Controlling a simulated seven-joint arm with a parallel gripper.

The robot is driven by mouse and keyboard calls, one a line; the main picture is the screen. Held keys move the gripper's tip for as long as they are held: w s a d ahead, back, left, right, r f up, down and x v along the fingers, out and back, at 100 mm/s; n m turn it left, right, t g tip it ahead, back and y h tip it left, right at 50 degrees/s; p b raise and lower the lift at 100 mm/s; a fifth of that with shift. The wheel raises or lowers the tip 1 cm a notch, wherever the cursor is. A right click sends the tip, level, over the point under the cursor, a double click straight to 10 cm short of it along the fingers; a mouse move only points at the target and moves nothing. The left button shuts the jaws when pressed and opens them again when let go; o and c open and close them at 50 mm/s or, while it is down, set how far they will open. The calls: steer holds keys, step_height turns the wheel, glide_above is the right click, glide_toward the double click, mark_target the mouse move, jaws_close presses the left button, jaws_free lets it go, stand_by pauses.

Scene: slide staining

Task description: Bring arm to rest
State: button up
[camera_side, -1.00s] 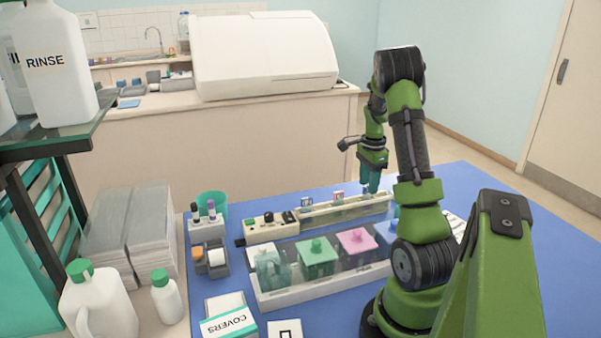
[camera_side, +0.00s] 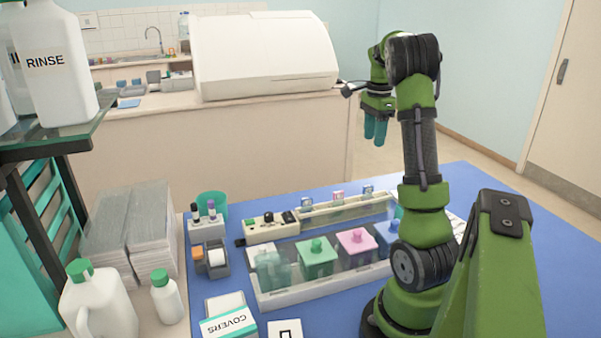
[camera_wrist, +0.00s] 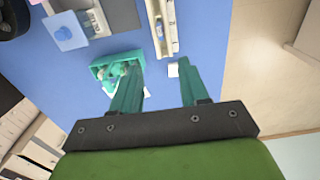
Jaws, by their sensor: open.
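My gripper (camera_side: 376,130) hangs in the air above the far right part of the blue mat, with its teal fingers pointing down and nothing between them. In the wrist view its two fingers (camera_wrist: 160,82) are spread apart and empty. Below it, a long clear-sided rack (camera_side: 345,210) holds several small upright slides along its top. The rack also shows in the wrist view (camera_wrist: 165,30), partly cut off at the top edge.
A white tray (camera_side: 285,299) holds jars with green, pink and blue lids. A teal holder (camera_wrist: 103,63) shows in the wrist view. Bottles, paper stacks and a shelf stand at the left. The air around my gripper is clear.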

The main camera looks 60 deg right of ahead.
steer(key=w+a+n+t, duration=0.1)
steer(key=w+a+n, duration=0.2)
steer(key=a+n, duration=0.35)
steer(key=w+a+n+t, duration=0.2)
steer(key=w+a+n, duration=0.1)
steer(key=a, duration=0.6)
steer(key=w+a+n+t, duration=0.1)
steer(key=w+a+n, duration=0.2)
steer(key=a+n, duration=0.3)
steer(key=s+a+r+n+t+y, duration=0.1)
steer(key=a+n, duration=0.6)
steer(key=a, duration=1.3)
steer(key=s+t+y, duration=0.1)
steer(key=s+t, duration=0.1)
steer(key=s, duration=0.1)
steer(key=shift+a+r, duration=0.15)
steer(key=shift+a, duration=0.15)
